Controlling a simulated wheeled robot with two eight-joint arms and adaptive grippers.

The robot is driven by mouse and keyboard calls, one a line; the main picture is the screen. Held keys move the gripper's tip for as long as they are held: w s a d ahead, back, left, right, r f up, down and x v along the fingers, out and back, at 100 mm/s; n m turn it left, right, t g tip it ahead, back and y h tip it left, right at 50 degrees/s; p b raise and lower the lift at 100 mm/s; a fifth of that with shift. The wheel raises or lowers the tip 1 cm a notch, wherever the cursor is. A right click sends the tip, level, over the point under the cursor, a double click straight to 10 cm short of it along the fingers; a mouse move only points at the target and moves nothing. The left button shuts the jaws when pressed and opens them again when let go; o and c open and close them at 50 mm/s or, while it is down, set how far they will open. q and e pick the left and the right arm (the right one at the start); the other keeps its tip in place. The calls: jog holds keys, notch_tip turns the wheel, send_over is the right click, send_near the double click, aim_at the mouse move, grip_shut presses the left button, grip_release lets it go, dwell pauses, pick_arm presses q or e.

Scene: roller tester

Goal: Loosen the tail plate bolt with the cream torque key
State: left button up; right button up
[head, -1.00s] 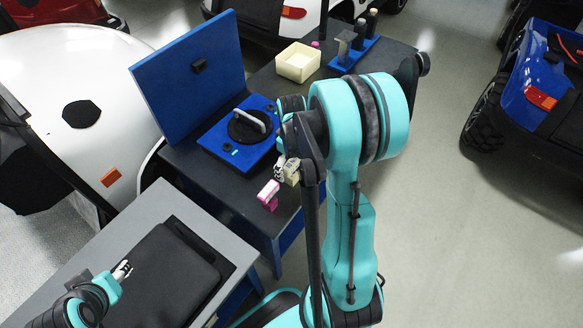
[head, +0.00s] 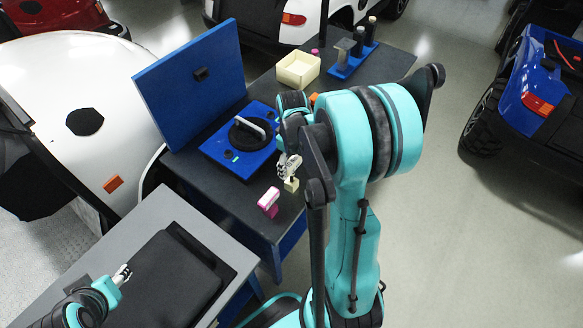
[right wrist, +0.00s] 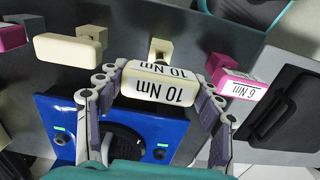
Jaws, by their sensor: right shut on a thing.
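My right gripper (right wrist: 160,82) is shut on the cream torque key (right wrist: 158,90), marked 10 Nm, with a finger on each side of its block. In the head view this gripper (head: 287,167) and the key (head: 291,184) are above the dark table, right of the blue roller unit (head: 222,157). The unit has a black disc with a grey handle; it also shows below the key in the right wrist view (right wrist: 63,137). I cannot make out the tail plate bolt. My left gripper (head: 122,274) is over the grey cart, too small to read.
A pink key (head: 268,201) marked 6 Nm stands near the table's front. Another cream block (right wrist: 67,49) and a pink one (right wrist: 14,37) show in the wrist view. A blue upright panel (head: 190,85), cream bin (head: 298,70) and blue rack (head: 352,60) stand farther back.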

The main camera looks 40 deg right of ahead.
jog(key=s+d+r+p, duration=0.1)
jog(key=s+d+r, duration=0.1)
jog(key=s, duration=0.3)
jog(key=s+d+r+p, duration=0.2)
jog(key=s+r, duration=0.2)
jog(key=s, duration=0.1)
jog(key=shift+s+d+r, duration=0.3)
jog(key=shift+d+r, duration=0.05)
